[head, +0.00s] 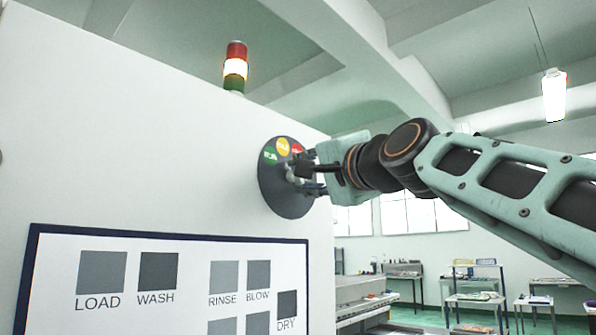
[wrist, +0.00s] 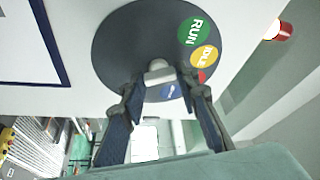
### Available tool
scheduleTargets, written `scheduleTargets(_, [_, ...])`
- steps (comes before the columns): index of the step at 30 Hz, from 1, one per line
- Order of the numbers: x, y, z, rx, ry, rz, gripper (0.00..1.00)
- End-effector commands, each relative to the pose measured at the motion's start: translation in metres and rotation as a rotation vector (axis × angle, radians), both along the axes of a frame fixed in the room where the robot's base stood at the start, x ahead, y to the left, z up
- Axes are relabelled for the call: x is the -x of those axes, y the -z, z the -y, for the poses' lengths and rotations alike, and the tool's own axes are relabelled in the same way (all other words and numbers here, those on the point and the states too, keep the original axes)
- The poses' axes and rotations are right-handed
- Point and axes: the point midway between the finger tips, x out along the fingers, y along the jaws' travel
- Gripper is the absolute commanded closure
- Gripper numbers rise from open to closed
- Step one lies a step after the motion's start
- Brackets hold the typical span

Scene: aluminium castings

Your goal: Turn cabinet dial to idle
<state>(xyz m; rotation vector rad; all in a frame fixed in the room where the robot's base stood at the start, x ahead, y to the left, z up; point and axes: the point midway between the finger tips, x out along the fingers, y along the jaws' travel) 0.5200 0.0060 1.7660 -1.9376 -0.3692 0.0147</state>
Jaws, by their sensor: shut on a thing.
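The cabinet dial is a dark round plate (head: 277,195) on the white cabinet's face, and it also shows in the wrist view (wrist: 125,45). It carries a green RUN label (wrist: 194,32), a yellow IDLE label (wrist: 204,57), a red label (wrist: 201,76) mostly hidden by a finger, and a blue label (wrist: 169,92). The light grey knob (wrist: 158,71) is at the plate's middle. My gripper (head: 300,179) is shut on the knob, one finger on each side in the wrist view (wrist: 160,82). Which label the knob points to, I cannot tell.
The white cabinet (head: 150,170) fills the left. A framed panel (head: 170,238) with LOAD, WASH, RINSE, BLOW and DRY squares is below the dial. A red, white and green signal light (head: 235,68) stands on top. Benches (head: 475,298) are far off at right.

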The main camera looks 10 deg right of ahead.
Motion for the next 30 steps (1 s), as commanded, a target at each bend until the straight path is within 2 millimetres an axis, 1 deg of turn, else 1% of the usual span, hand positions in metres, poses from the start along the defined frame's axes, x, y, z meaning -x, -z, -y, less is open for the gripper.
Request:
scheduleTargets(9, [-0.0001,-0.0006,-0.0003,-0.063,0.001,-0.048,0.96])
scheduleTargets(23, [0.0000,0.0001,-0.0008,-0.071,-0.001,-0.054,0.96])
scheduleTargets(24, [0.0000,0.0001,-0.0009,-0.071,-0.001,-0.054,0.69])
scheduleTargets(28, [0.0001,-0.0001,-0.0008,-0.071,-0.001,-0.054,0.55])
scheduleTargets(30, [0.0001,-0.0002,-0.0007,-0.072,-0.001,-0.053,0.54])
